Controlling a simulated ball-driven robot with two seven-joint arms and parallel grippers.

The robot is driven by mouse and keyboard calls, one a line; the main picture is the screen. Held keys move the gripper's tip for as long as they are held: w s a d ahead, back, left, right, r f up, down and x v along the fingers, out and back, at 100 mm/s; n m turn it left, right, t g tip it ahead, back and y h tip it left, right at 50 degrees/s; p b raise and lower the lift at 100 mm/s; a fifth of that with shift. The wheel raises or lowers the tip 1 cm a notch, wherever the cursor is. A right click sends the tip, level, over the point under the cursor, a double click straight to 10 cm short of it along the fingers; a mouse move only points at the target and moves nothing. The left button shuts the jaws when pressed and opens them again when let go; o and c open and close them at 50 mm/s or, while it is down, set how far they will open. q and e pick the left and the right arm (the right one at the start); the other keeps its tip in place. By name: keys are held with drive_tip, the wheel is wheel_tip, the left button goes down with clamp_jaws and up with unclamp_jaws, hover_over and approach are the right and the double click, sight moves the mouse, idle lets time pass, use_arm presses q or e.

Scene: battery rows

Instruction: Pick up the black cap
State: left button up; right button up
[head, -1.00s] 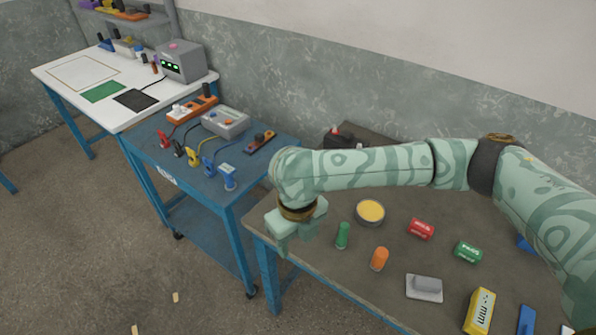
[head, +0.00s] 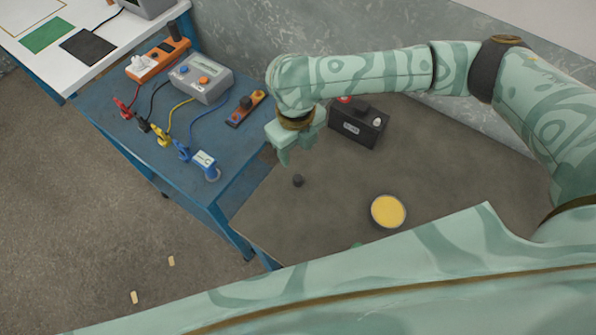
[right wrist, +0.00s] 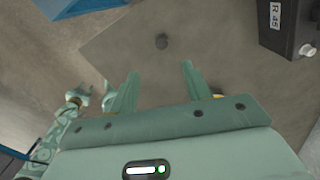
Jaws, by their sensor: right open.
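A blue bench (head: 140,130) with clips and a meter adjoins left.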

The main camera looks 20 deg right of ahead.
drive_tip(key=b, duration=0.2)
hover_over(298, 178)
drive_tip(key=f, duration=0.6)
drive_tip(key=shift+w+a+f, duration=0.1)
drive_tip(key=shift+a+f, duration=0.05)
drive_tip(key=shift+a, duration=0.15)
drive_tip(key=shift+d+f, duration=0.1)
drive_tip(key=shift+f, duration=0.7)
drive_tip(key=f, duration=0.1)
drive_tip(key=f+b, duration=0.1)
drive_tip(key=f, duration=0.1)
drive_tip(key=f+b, duration=0.1)
drive_tip(key=shift+d+f, duration=0.25)
drive_tip(key=shift+f, duration=0.1)
use_arm(q)
wheel_tip(298, 178, down, 4)
drive_tip(key=shift+s+f, duration=0.15)
drive_tip(key=shift+f, duration=0.05)
use_arm(e)
drive_tip(key=shift+r, duration=0.1)
drive_tip(key=c, duration=1)
